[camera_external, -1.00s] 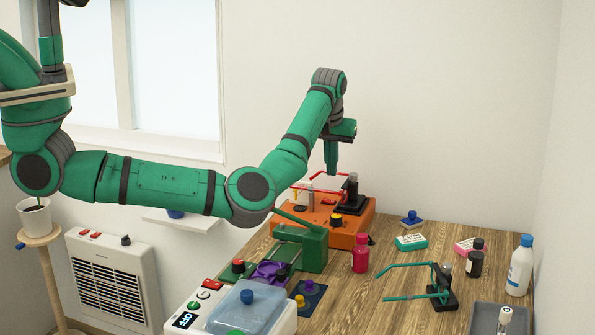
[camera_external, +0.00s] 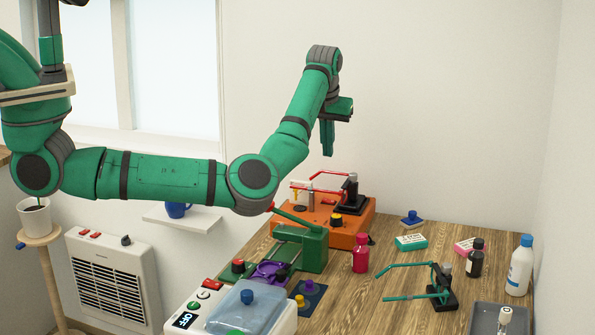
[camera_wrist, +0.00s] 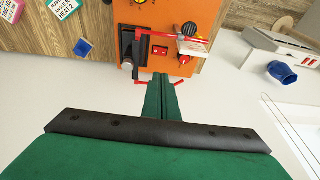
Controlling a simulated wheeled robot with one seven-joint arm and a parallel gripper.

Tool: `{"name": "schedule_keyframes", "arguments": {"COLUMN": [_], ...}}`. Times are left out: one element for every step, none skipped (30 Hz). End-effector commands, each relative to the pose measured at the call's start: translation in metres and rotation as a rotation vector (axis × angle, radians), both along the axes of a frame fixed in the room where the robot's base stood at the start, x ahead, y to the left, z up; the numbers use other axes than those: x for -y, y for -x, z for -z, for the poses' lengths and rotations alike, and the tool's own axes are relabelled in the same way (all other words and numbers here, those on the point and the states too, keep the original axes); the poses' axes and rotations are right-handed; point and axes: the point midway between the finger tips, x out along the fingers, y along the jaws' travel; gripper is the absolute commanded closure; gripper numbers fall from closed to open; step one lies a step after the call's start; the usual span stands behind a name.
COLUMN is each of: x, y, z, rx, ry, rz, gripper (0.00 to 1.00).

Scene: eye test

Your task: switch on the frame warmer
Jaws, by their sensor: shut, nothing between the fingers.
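The orange box (camera_external: 349,240), which looks like the frame warmer, stands at the back left of the wooden table. It has a black knob with a yellow base (camera_external: 336,220). In the wrist view a red rocker switch (camera_wrist: 160,51) shows on the orange top (camera_wrist: 185,15); I cannot tell its on or off position. Red spectacle frames (camera_external: 322,174) are at a black stand (camera_external: 351,203) on the box. My gripper (camera_external: 328,154) is shut and empty, pointing down above the box, clear of it. In the wrist view its fingertips (camera_wrist: 161,76) overlap part of the red frames' outline.
The wall is close behind the box.

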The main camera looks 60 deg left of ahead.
Motion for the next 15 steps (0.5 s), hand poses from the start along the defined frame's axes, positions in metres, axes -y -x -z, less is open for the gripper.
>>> {"name": "schedule_keyframes", "arguments": {"x": [-0.0007,-0.0015,-0.0023,-0.0028,-0.0032,-0.0034,-0.0034,-0.0035,-0.0036,-0.0036,-0.0035,-0.0036,-0.0038,-0.0039,-0.0044], "y": [0.0017,0.0024,0.0030,0.0033,0.0036,0.0037,0.0037,0.0038,0.0037,0.0037,0.0037,0.0037,0.0035,0.0034,0.0031], "z": [-0.0002,0.0001,0.0001,0.0001,0.0002,0.0004,0.0005,0.0005,0.0005,0.0005,0.0006,0.0009,0.0016,0.0026,0.0048], "rx": [0.000,-0.001,0.000,-0.001,-0.002,-0.003,-0.003,-0.003,-0.003,-0.003,-0.003,-0.003,-0.003,-0.003,-0.003], "ry": [0.002,0.002,0.001,0.000,0.000,-0.001,-0.001,-0.001,-0.001,-0.001,-0.001,-0.001,-0.001,0.000,0.000], "rz": [-0.001,0.000,0.002,0.002,0.002,0.002,0.002,0.001,0.001,0.001,0.001,0.001,0.001,0.001,0.001], "gripper": [1.00,1.00,1.00,1.00,1.00,1.00,1.00,1.00,1.00,1.00,1.00,1.00,1.00,1.00,1.00]}}
